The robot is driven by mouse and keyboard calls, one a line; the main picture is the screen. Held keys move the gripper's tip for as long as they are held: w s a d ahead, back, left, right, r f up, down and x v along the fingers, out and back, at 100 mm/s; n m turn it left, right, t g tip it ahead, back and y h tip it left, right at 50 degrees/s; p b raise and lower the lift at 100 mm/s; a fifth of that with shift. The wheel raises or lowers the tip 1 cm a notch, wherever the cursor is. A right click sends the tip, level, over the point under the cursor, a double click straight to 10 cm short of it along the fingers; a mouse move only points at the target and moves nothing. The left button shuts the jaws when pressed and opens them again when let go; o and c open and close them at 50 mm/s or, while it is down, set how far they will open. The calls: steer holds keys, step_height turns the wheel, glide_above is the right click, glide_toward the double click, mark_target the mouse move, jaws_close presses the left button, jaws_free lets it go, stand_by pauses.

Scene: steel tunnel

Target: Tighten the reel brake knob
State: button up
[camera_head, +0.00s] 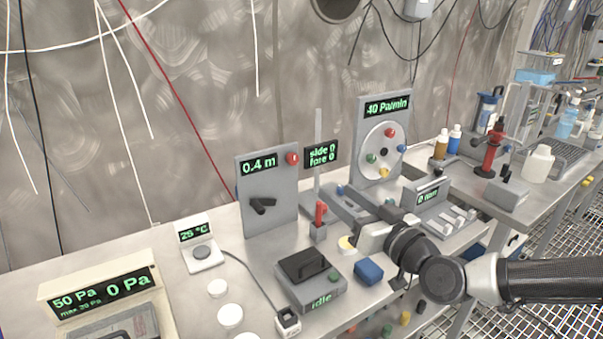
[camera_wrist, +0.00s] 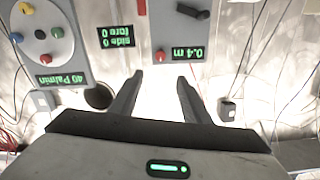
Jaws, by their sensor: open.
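The grey reel panel (camera_head: 267,225) stands upright on the bench, with a green "0.4 m" display, a black crank handle (camera_head: 262,205) and a red knob (camera_head: 292,158) at its upper right. I take the red knob to be the reel brake knob. In the wrist view the panel appears upside down, with the red knob (camera_wrist: 160,56) just beyond and between my fingertips. My gripper (camera_wrist: 160,80) is open and empty, its fingers apart and not visibly touching the knob. In the head view my gripper (camera_head: 362,238) is low, to the right of the panel.
A red-handled lever (camera_head: 320,213) and a "side 0 / fore 0" display (camera_head: 321,154) stand right of the panel. A dial panel (camera_head: 372,120) reads "40 Pa/min". A dark-topped box (camera_head: 308,275) reading "idle" and a blue block (camera_head: 369,271) sit in front.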

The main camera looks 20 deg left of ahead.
mark_target(294, 161)
steer(key=b+x, duration=0.2)
steer(key=x, duration=1.4)
steer(key=shift+w+a+f+b, duration=0.1)
steer(key=shift+w+a+b, duration=0.05)
steer(key=shift+a+b, duration=0.25)
steer(key=c, duration=1)
steer(key=shift+c, duration=0.2)
